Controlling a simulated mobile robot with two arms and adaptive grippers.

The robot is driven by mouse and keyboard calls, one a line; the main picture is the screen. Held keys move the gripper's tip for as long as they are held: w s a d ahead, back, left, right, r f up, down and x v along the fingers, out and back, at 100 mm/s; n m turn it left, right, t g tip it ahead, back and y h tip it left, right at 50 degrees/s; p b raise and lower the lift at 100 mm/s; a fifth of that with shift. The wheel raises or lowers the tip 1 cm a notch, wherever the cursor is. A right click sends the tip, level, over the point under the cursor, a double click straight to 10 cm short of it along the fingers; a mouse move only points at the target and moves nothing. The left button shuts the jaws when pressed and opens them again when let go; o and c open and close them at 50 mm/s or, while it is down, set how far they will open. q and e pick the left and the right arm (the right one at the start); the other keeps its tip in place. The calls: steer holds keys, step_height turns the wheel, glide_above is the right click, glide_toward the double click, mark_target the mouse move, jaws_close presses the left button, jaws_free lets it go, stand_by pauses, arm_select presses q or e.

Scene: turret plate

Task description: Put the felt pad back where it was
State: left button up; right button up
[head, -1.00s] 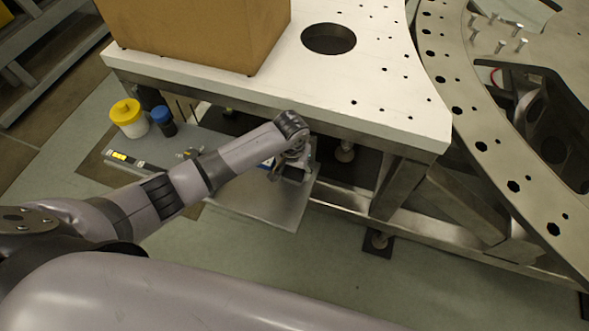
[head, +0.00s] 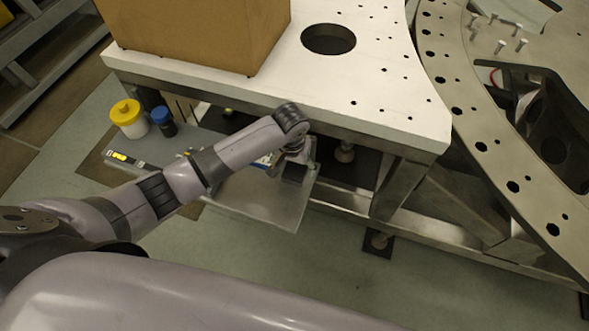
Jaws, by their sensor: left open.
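My left gripper (head: 297,160) hangs at the end of the left arm, beside the front edge of the white plate and over the grey metal shelf (head: 270,205). It is open, though my wrist hides much of it. A small dark patch shows at its fingers; I cannot tell whether it is the felt pad or part of the gripper. I cannot make out the felt pad for certain anywhere. My right gripper is out of view.
The white plate (head: 390,110) overhangs the shelf and carries a cardboard box (head: 195,35). A yellow-lidded tub (head: 127,118), a blue-capped jar (head: 163,122) and a level (head: 128,160) are at left. A curved metal ring (head: 480,125) stands at right.

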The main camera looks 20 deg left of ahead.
mark_target(293, 175)
arm_select(q)
step_height(293, 175, up, 9)
steer(key=s, duration=0.1)
stand_by(0.6)
